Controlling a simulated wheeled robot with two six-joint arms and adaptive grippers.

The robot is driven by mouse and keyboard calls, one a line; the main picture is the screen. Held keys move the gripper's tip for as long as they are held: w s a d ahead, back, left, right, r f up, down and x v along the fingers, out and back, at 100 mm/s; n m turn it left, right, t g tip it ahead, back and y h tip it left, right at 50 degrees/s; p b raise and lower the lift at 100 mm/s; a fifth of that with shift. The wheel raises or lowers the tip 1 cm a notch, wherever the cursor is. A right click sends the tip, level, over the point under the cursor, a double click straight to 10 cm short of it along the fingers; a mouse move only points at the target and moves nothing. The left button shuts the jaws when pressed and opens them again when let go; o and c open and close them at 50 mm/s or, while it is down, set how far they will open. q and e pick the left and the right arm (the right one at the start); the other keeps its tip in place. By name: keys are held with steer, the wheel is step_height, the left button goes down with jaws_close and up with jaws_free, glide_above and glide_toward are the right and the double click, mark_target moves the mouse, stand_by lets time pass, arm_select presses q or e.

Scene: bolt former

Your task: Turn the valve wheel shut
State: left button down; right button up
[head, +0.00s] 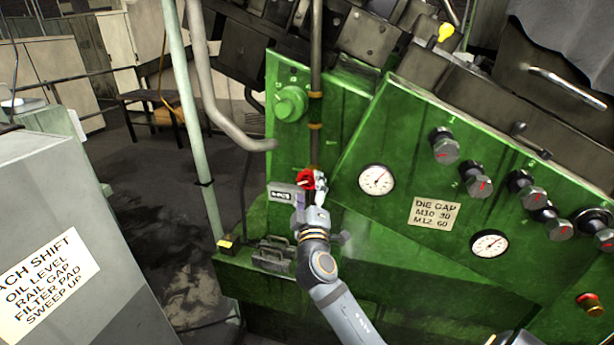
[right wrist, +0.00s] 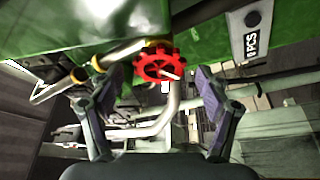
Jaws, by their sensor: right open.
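The red valve wheel (head: 306,180) sits on a pipe at the front of the green machine, near the middle of the head view. My right gripper (head: 318,186) is right beside it and partly covers it. In the right wrist view the red valve wheel (right wrist: 158,62) shows spokes and a notched rim, and lies ahead between the two fingers. My right gripper (right wrist: 155,105) is open, with one finger to each side of the wheel and no clear contact. My left gripper does not show in either view.
The green machine (head: 350,240) carries dials (head: 376,179), several knobs (head: 444,146) and a die gap label (head: 434,213). A small counter box (head: 284,193) is just left of the wheel. A pale vertical pipe (head: 190,110) stands further left. A grey cabinet (head: 50,190) fills the lower left.

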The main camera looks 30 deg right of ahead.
mark_target(308, 182)
steer(key=shift+p+x, duration=0.35)
steer(key=shift+x, duration=1.5)
